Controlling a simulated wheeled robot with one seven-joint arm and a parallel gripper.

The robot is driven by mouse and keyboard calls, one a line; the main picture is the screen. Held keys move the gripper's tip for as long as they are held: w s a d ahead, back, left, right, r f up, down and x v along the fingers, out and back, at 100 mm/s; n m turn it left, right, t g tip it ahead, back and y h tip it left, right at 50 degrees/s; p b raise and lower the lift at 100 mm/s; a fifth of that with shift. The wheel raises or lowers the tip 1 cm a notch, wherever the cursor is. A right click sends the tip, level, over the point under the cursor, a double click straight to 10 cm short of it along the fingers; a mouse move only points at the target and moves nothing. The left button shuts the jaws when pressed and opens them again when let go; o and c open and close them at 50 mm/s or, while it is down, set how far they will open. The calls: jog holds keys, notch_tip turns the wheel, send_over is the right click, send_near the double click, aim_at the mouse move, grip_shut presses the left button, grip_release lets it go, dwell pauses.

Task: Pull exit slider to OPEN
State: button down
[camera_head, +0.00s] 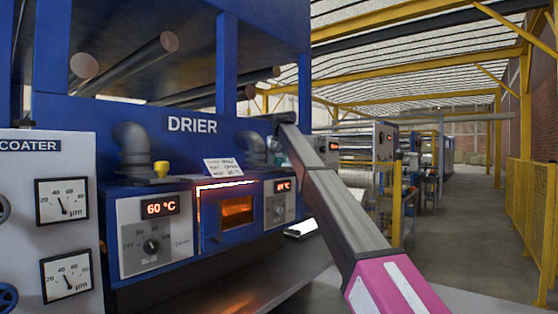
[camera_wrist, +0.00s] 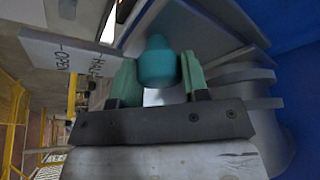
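In the wrist view, a rounded teal knob (camera_wrist: 157,62), which looks like the slider's handle, stands between the green fingers of my gripper (camera_wrist: 158,78). The fingers lie close against both sides of the knob and seem shut on it. To the left is a pale label plate (camera_wrist: 75,55) with OPEN and HALF written sideways; OPEN is farther from the knob. In the head view, my arm reaches up and left to the right part of the blue drier (camera_head: 205,105).
The drier front has a 60 °C panel (camera_head: 155,235), a glowing window (camera_head: 237,211) and a second display panel (camera_head: 280,201). A yellow knob (camera_head: 161,168) stands on its top left. Grey curved plates (camera_wrist: 225,75) and a blue wall (camera_wrist: 295,80) lie close right of my gripper.

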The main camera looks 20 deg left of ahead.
jog(key=s+d, duration=0.3)
jog(key=d, duration=0.4)
jog(key=shift+s+d, duration=0.15)
jog(key=shift+d, duration=0.25)
jog(key=c, duration=0.7)
grip_release()
jog(key=shift+d, duration=0.1)
jog(key=shift+o, duration=0.2)
jog(key=v, duration=1)
jog(key=shift+r, duration=0.4)
jog(key=shift+s, duration=0.2)
